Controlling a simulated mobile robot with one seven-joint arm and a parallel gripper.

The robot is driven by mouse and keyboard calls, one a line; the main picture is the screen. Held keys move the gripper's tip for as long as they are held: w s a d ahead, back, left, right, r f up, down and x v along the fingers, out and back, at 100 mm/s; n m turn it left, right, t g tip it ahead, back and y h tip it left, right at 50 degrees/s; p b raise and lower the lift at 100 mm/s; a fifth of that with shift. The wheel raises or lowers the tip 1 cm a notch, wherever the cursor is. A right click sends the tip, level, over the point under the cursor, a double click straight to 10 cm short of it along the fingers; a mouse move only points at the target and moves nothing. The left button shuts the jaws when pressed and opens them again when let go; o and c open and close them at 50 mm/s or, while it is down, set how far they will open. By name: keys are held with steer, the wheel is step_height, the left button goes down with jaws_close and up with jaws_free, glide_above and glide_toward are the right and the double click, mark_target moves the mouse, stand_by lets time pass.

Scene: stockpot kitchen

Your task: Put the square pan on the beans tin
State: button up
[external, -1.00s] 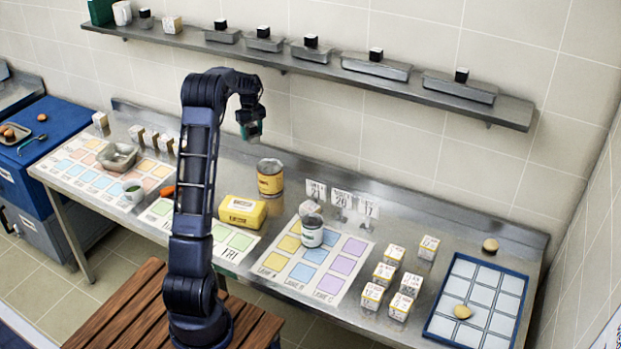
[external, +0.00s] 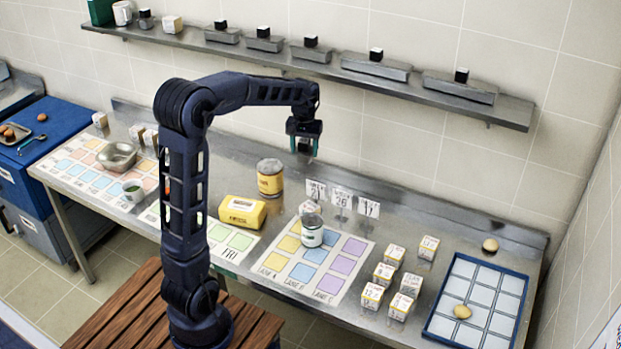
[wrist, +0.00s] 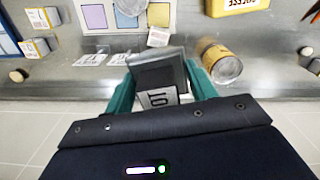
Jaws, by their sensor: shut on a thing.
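My gripper (external: 304,150) is shut on a dark grey square-edged piece, which I take for the square pan (wrist: 157,70). In the wrist view it sits between the green fingers (wrist: 160,84), with a white patch with dark marks below it. The piece hangs in the air above the back of the counter. A yellow tin (external: 270,180) stands upright below and left of my gripper; it also shows in the wrist view (wrist: 218,62). I cannot read which tin is beans.
A yellow box (external: 242,211) lies left of the mat (external: 330,280). Number cards (external: 342,198) and a white cube (external: 309,207) stand near the mat's back. Several cubes (external: 384,273) and a blue-rimmed tray (external: 437,315) are at right. A shelf (external: 330,68) runs along the wall.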

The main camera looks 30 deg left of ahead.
steer(key=s+d+r+m, duration=0.2)
steer(key=s+d+r, duration=0.1)
steer(key=s+d, duration=0.35)
glide_above(312, 220)
steer(key=shift+m, duration=0.3)
step_height(312, 220, down, 20)
steer(key=shift+f, duration=0.2)
steer(key=shift+f, duration=0.1)
steer(key=o, duration=1.1)
